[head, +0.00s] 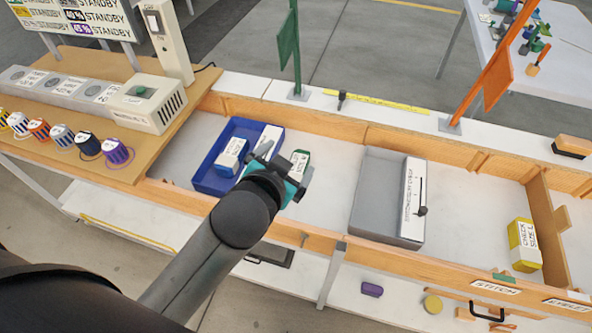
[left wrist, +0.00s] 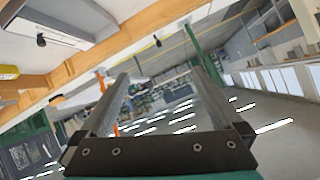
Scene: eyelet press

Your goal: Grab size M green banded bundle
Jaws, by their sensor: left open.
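A white bundle with a green band (head: 301,162) stands in the wooden-walled trough, just right of the blue tray; its lower part is hidden behind my gripper. My left gripper (head: 282,160) is in front of it in the head view, overlapping it; I cannot tell whether they touch. In the left wrist view the fingers (left wrist: 160,80) are spread with nothing between them, facing out over the floor. A blue-banded white bundle (head: 231,156) sits in the blue tray (head: 207,180). My right gripper is not in view.
A grey tray (head: 372,215) stands right of the green-banded bundle, with bare trough floor between. A yellow-banded bundle (head: 524,246) labelled size L is farther right. A green flag post (head: 290,50) and an orange flag post (head: 487,80) rise behind the trough.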

